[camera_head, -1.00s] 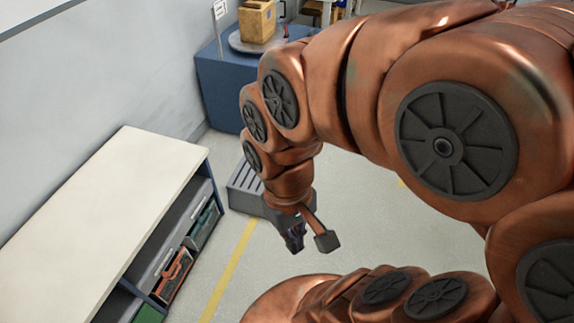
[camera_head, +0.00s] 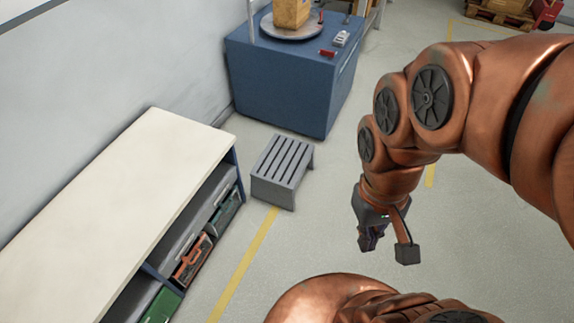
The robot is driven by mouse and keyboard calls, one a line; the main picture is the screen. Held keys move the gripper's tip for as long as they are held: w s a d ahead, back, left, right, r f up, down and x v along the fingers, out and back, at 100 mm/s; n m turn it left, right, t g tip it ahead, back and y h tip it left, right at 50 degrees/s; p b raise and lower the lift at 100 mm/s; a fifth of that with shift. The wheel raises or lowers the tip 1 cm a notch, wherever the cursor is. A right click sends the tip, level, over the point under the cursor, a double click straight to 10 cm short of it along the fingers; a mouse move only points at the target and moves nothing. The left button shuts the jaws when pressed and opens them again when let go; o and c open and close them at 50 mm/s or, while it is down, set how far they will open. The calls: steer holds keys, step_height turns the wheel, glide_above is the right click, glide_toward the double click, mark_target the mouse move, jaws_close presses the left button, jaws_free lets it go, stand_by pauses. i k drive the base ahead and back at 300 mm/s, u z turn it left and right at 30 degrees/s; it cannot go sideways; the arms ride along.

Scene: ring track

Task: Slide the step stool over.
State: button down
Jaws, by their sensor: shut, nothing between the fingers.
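The step stool (camera_head: 281,166) is grey with a slatted top. It stands upright on the floor, between the shelf unit and the blue cabinet, and its near edge is at the end of a yellow floor line. My gripper (camera_head: 368,241) is to the right of the stool and nearer to me, pointing down, clear of it. Nothing hides the stool.
A shelf unit (camera_head: 120,190) with a cream top stands at the left, holding several cases. A blue cabinet (camera_head: 285,78) with a turntable stands behind the stool. The floor (camera_head: 320,225) between stool and gripper is clear. A pallet (camera_head: 500,14) lies far back.

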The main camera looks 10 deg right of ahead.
mark_target(275, 177)
steer(key=z, duration=1.35)
steer(key=i, duration=2.2)
steer(key=u, duration=3.85)
